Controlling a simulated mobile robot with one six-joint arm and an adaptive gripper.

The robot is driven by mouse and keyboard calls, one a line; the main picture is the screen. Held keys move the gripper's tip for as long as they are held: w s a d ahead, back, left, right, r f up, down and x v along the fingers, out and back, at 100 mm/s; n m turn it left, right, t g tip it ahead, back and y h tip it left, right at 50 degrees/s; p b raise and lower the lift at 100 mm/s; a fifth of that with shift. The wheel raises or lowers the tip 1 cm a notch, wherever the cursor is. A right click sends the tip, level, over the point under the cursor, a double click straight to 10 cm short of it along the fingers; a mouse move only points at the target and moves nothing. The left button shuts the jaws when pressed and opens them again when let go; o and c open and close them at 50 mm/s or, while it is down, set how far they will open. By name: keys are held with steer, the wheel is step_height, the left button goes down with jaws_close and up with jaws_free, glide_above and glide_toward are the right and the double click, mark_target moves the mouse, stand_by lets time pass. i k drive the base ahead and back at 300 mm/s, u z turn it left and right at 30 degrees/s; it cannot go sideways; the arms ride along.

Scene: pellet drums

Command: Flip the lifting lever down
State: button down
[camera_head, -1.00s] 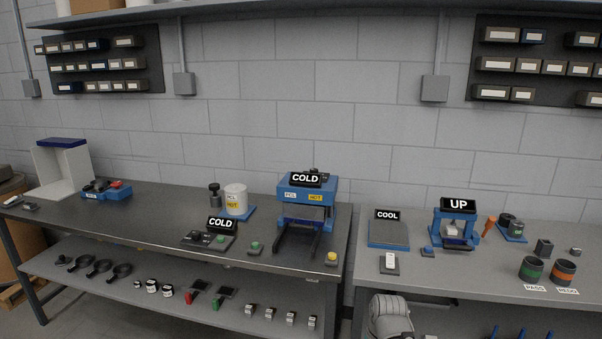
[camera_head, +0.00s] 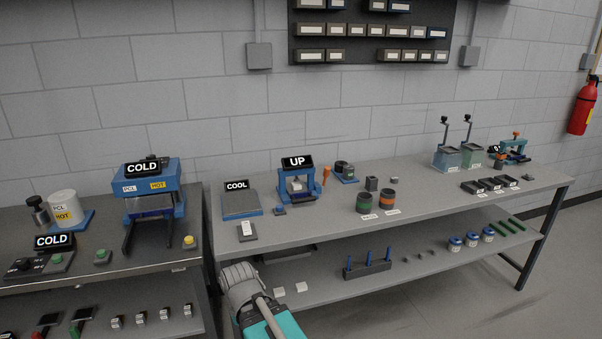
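A blue press frame (camera_head: 299,188) stands on the right-hand bench under a black sign reading UP (camera_head: 297,162). A small pale block shows inside the frame. An orange-handled lever (camera_head: 326,176) stands up at the right side of the frame, looking like the lifting lever; its pivot is too small to make out. Part of my own arm, grey and teal, shows at the bottom edge in front of the right-hand bench, well apart from the lever. My gripper's fingers do not show.
A COOL plate (camera_head: 241,204) and a white-topped switch (camera_head: 247,231) lie left of the frame. Green-banded (camera_head: 363,202) and orange-banded (camera_head: 388,199) cups stand to the right. A gap separates this bench from the left-hand one (camera_head: 120,272). Floor at lower right is clear.

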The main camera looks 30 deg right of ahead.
mark_target(327, 168)
steer(key=k, duration=1.3)
steer(key=z, duration=0.35)
steer(key=i, duration=1.9)
steer(key=u, duration=0.4)
